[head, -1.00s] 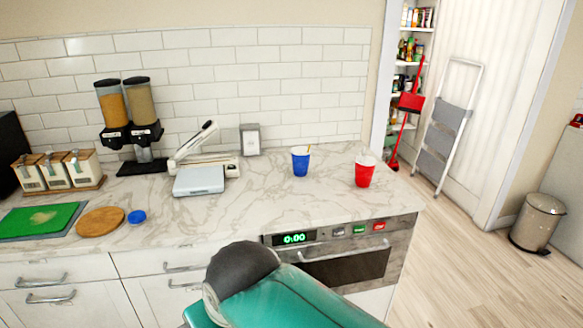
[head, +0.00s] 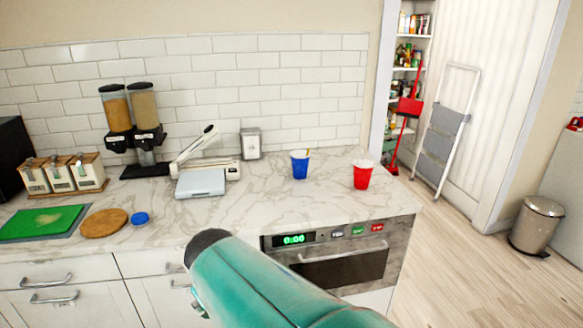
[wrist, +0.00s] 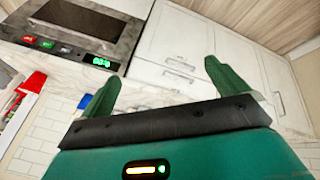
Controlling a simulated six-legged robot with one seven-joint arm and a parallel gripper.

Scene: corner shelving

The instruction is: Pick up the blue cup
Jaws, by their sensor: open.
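The blue cup (head: 300,165) stands upright on the marble counter in the head view, with a thin yellowish stick showing at its rim. In the wrist view the blue cup (wrist: 85,101) is small, partly hidden behind my left-hand finger. A red cup (head: 362,175) stands to its right; it also shows in the wrist view (wrist: 33,84). My gripper (wrist: 158,80) is open and empty in the wrist view, its two green fingers spread well apart. It is away from the blue cup. In the head view only my teal arm shows, in front of the counter; my fingers are not visible there.
The oven front (head: 340,260) lies below the cups. A white slicer-like appliance (head: 205,175) and a metal napkin holder (head: 250,143) stand left of the blue cup. The counter (head: 270,210) is bare in front of the cups. A trash bin (head: 537,224) stands on the floor at right.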

